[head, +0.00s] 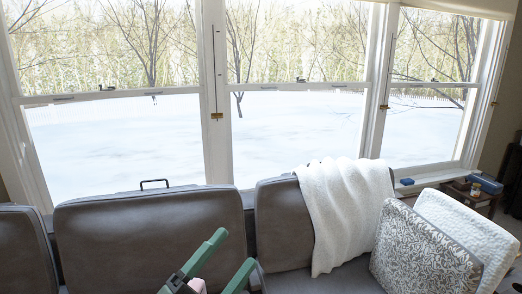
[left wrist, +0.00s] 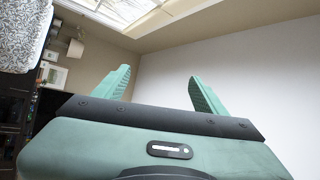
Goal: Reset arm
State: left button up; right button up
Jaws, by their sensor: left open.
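My left gripper (head: 236,249) shows at the bottom centre of the head view, its two green fingers spread apart in front of the grey sofa (head: 150,232). In the left wrist view the same gripper (left wrist: 159,75) is open, with nothing visible between its fingertips. A small pale pink patch shows by the base of the fingers in the head view; I cannot tell what it is. My right gripper is not in view.
A white throw (head: 340,205) hangs over the sofa back. A patterned cushion (head: 422,250) and a white cushion (head: 470,235) lean at the right. A small side table (head: 482,198) stands beyond. Large windows line the back.

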pick_arm(q)
jog(key=w+a+f+n+t+y, duration=0.25)
jog(key=a+f+n+y, duration=0.35)
jog(key=a+n+y, duration=0.5)
jog(key=s+a+f+n+g+y, duration=0.2)
jog(key=f+n+y, duration=0.1)
jog(key=f, duration=0.3)
jog(key=s+a+f+n+g+y, duration=0.1)
jog(key=a+f+n+g+y, duration=0.15)
jog(key=f, duration=0.25)
jog(key=s+f+n+g+h, duration=0.1)
jog(key=s+f+n+g, duration=0.1)
jog(key=s+f+g, duration=0.7)
jog(key=s+f+n+g+h, duration=0.1)
jog(key=s+f+n+g, duration=0.15)
jog(key=s+f, duration=0.7)
jog(key=s+f+m+g, duration=0.1)
jog(key=s+f, duration=0.1)
jog(key=f, duration=1)
jog(key=s+f+g, duration=0.1)
jog(key=s+f, duration=0.2)
jog(key=f, duration=0.8)
jog(key=s+a+f, duration=0.2)
jog(key=s+f, duration=1.4)
jog(key=f, duration=0.1)
jog(key=shift+a+g+y, duration=0.15)
jog(key=shift+g+y, duration=0.2)
jog(key=shift+g, duration=0.1)
